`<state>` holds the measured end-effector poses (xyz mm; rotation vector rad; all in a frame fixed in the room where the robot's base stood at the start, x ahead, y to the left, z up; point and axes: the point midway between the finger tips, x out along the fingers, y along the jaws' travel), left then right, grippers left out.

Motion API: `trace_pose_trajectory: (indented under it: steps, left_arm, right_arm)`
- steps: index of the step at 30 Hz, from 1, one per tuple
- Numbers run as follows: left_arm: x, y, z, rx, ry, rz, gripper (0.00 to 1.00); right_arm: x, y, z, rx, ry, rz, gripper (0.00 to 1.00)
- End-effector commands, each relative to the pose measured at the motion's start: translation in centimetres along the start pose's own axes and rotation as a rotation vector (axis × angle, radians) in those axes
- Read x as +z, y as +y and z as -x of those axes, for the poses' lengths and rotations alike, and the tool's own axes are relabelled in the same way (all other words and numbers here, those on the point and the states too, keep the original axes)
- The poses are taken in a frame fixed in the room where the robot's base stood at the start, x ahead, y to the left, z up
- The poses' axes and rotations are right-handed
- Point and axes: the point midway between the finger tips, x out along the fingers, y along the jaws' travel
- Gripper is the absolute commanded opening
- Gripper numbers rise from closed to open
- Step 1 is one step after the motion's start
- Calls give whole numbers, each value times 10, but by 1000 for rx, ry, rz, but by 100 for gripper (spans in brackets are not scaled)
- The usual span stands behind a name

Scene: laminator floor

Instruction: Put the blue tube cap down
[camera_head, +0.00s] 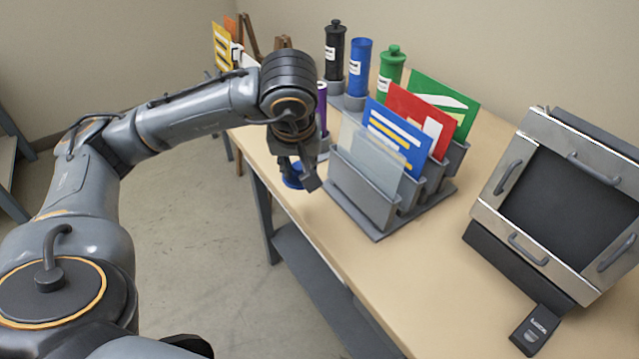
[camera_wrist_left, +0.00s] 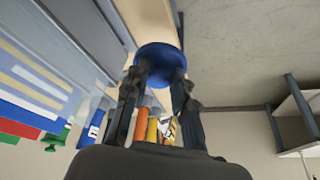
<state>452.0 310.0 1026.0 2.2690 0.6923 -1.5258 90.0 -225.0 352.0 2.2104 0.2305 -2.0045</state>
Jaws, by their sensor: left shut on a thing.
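The blue tube cap (camera_head: 293,182) is held between the fingers of my left gripper (camera_head: 304,172), close to the table's long front edge. In the left wrist view the cap (camera_wrist_left: 160,56) sits at the fingertips of the gripper (camera_wrist_left: 160,76), with a finger on each side. I cannot tell whether the cap touches the table (camera_head: 290,190). The blue tube (camera_head: 358,68) stands at the back and shows no knobbed cap, unlike the black tube (camera_head: 335,50) and green tube (camera_head: 390,72). My right gripper is out of view.
A grey sorter (camera_head: 370,195) with several coloured folders stands just right of the gripper. A purple tube (camera_head: 321,105) is partly hidden behind my arm. A framed dark panel (camera_head: 570,205) and a small black device (camera_head: 535,330) are at the right. Tabletop between sorter and panel is clear.

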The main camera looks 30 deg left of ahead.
Motion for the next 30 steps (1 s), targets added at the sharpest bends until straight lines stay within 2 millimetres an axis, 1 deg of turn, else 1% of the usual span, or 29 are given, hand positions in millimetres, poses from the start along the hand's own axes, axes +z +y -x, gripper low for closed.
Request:
trace_pose_trajectory:
  steps: [1,3,6,9,12,16,18,21,24,30]
  left_arm:
    - [-8,7,-7,-2,-6,1,0]
    - [-18,16,-20,-2,-5,0,0]
    - [-21,23,-46,-3,-5,-2,0]
    - [-26,29,-63,-2,-4,-1,0]
    - [-29,33,-74,0,-1,-1,0]
    - [-31,36,-82,0,-2,-1,0]
    - [-32,39,-92,-2,-3,-1,0]
    - [-25,38,-105,-2,-5,-3,0]
    - [-22,38,-115,-1,-3,-1,0]
    - [-21,39,-118,1,0,-1,0]
  right_arm:
    - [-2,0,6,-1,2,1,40]
    - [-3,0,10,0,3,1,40]
    - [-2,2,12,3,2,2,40]
    - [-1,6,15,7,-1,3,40]
    - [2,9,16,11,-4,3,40]
    - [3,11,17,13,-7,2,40]
    - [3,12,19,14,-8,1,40]
    - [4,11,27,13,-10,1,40]
    - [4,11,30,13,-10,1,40]
    - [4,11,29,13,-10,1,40]
